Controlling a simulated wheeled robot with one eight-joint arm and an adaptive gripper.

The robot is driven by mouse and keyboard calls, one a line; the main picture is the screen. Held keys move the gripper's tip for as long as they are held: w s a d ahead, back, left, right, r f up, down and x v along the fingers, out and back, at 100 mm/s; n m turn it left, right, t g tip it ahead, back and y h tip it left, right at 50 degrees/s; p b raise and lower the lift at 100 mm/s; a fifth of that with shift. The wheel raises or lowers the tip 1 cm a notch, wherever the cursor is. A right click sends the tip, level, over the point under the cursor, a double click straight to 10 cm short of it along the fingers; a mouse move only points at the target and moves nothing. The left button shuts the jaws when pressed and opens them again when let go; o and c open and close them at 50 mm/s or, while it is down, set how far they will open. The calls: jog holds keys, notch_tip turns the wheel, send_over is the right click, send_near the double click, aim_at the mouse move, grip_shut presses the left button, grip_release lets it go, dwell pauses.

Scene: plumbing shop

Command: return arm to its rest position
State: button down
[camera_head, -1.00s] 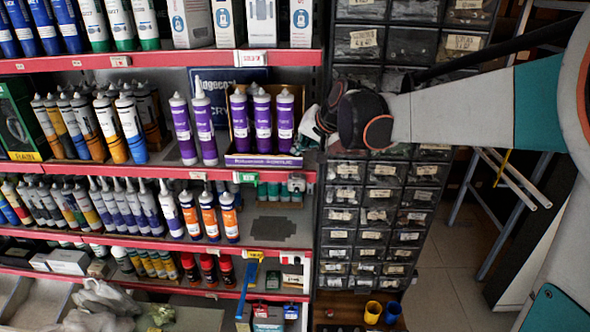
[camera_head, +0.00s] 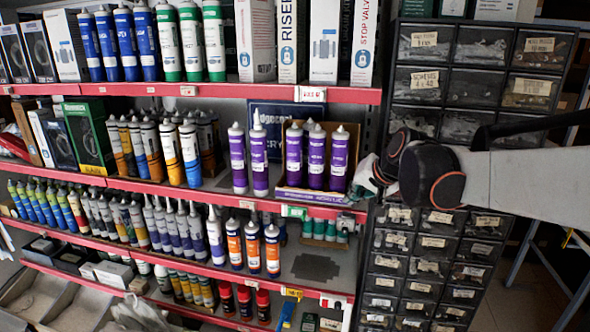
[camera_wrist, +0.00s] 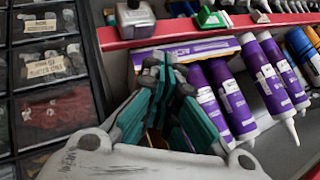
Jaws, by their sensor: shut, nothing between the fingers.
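My gripper (camera_head: 368,178) is at the right end of the middle shelf in the head view, in front of the upright between the shelves and the drawer cabinet. It is beside the carton (camera_head: 312,197) of purple cartridges (camera_head: 316,158). In the wrist view my gripper (camera_wrist: 160,65) is shut, its teal fingers together with nothing between them. The purple cartridges (camera_wrist: 236,95) show to the right of the fingers there, appearing upside down. Whether the fingers touch the carton cannot be told. My arm reaches in from the right edge of the head view.
Red-edged shelves (camera_head: 240,91) hold rows of cartridges and boxes. A black small-parts drawer cabinet (camera_head: 440,250) stands behind my wrist. Two purple cartridges (camera_head: 249,160) stand left of the carton. Open floor (camera_head: 520,290) shows at the lower right.

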jog(key=s+f+n+h+b, duration=0.1)
jog(key=s+f+b, duration=0.9)
jog(key=f, duration=0.3)
jog(key=s+f+n+g+b, duration=0.1)
jog(key=s+f+n+b, duration=0.1)
jog(key=s+f+b, duration=0.8)
jog(key=s+f+n+h+b, duration=0.1)
jog(key=s+f+n+b, duration=0.1)
jog(key=s+f+b, duration=0.9)
notch_tip(320, 180, down, 7)
jog(key=shift+a+r+h, duration=0.1)
jog(key=shift+a+h, duration=0.15)
jog(key=shift+h, duration=0.05)
